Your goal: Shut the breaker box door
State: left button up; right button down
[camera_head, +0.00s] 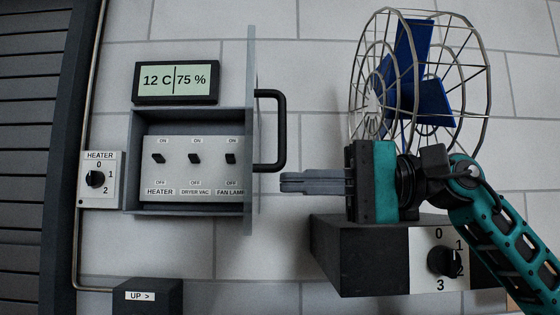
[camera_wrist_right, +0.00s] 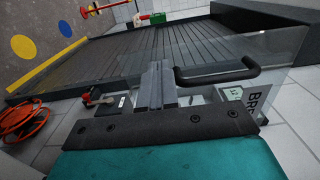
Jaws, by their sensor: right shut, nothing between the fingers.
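The breaker box (camera_head: 130,165) is on the wall in the head view, with its inside showing. Its grey door (camera_head: 251,70) stands open at the box's right side, seen nearly edge-on. A black handle (camera_head: 283,130) sticks out from the door's right face; it also shows in the right wrist view (camera_wrist_right: 222,78). My right gripper (camera_head: 284,183) is shut and empty, with its fingertips just right of the door and below the handle's lower end. I cannot tell whether it touches. In the right wrist view the fingers (camera_wrist_right: 157,85) point toward the door. My left gripper is not in view.
A caged fan (camera_head: 420,80) and its dark control box (camera_head: 355,260) are at the right, close to my right arm. A display (camera_head: 176,82) sits above the breaker box. A heater dial (camera_head: 95,179) and an "UP" box (camera_head: 147,298) are at the left.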

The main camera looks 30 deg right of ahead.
jog(key=shift+p+x, duration=0.45)
jog(key=shift+x, duration=1.05)
